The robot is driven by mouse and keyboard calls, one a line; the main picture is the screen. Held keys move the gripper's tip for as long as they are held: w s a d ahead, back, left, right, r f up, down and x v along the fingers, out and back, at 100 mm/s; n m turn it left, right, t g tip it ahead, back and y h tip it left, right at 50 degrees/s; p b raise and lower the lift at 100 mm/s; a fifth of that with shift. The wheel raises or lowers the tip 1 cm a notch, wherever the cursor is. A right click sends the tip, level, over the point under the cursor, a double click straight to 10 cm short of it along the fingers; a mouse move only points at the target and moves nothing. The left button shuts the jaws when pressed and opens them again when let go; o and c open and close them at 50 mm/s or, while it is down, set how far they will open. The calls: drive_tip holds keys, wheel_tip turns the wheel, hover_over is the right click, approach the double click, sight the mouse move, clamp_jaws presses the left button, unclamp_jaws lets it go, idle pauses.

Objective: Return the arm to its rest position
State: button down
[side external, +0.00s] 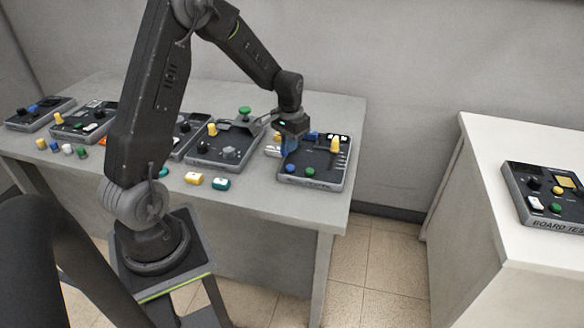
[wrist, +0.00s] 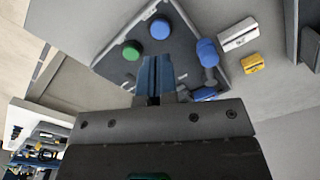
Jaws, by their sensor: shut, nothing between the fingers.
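My arm reaches out over the grey table (side external: 262,190) from its pedestal, not folded in. My gripper (side external: 287,147) is over the rightmost dark board on the table (side external: 325,178). In the wrist view its blue fingers (wrist: 157,62) are together with nothing between them. They point at the board's surface, near a green button (wrist: 132,50) and a blue button (wrist: 160,28). I cannot tell whether the fingertips touch the board. A yellow knob (side external: 335,144) stands on that board, just right of my gripper. My gripper body hides part of the board in the wrist view.
Several other boards, one at the middle (side external: 215,155), line the table to the left. Loose yellow (side external: 194,178) and green (side external: 221,184) pieces lie near the front edge. A wall stands behind. A labelled board (side external: 548,205) sits on a separate white cabinet (side external: 520,262), with a floor gap between.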

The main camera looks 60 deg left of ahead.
drive_tip(key=s+d+r+m+t, duration=0.1)
drive_tip(key=s+d+r+t, duration=0.1)
drive_tip(key=s+d+r, duration=0.5)
drive_tip(key=s+d+r+m+t, duration=0.1)
drive_tip(key=s+d+r+t, duration=0.15)
drive_tip(key=d+r, duration=0.7)
drive_tip(key=s+d+r+m+t, duration=0.1)
drive_tip(key=s+d+r, duration=0.2)
drive_tip(key=s, duration=0.6)
drive_tip(key=shift+d, duration=0.6)
